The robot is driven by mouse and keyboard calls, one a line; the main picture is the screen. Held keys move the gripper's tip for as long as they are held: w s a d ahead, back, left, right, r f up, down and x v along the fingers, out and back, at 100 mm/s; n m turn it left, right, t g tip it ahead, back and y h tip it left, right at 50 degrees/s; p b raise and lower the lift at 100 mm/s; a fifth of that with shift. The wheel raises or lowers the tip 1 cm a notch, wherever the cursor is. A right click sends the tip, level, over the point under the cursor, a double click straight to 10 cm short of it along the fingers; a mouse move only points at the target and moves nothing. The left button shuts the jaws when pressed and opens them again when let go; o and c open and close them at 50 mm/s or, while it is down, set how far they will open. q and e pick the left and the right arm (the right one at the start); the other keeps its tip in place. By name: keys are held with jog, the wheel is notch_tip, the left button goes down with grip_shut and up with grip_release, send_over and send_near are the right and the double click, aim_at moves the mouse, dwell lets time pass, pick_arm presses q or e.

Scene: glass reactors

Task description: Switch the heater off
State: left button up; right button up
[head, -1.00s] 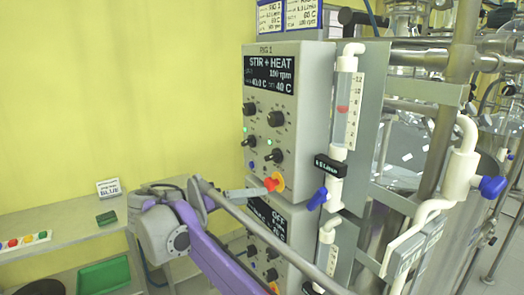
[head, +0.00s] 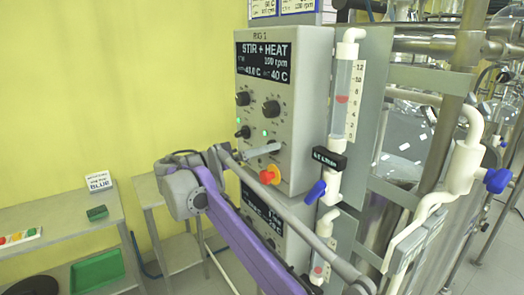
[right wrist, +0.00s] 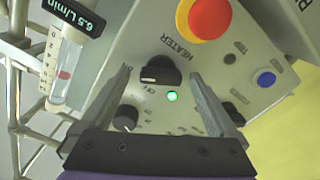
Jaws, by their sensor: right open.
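The HEATER knob (right wrist: 158,71) is a black rotary switch on the grey control box (head: 302,110); it is at the lower right of the panel in the head view. Its handle lies crosswise in the wrist view, with a green lamp (right wrist: 172,96) lit beside it. The display (head: 264,62) reads STIR + HEAT, 100 rpm, 40 C. My right gripper (right wrist: 160,76) is open, its fingers either side of the knob; contact cannot be told. In the head view my right gripper (head: 265,149) partly hides the knob. My left gripper is out of view.
A red emergency button (right wrist: 210,17) with a yellow collar sits close to the knob. A blue button (right wrist: 265,78) and other knobs share the panel. A glass flow tube (head: 343,98) with a blue-handled valve (head: 316,191) stands right of the box. Shelves are at the left.

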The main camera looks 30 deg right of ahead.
jog(key=shift+d, duration=0.2)
jog(key=c, duration=1.4)
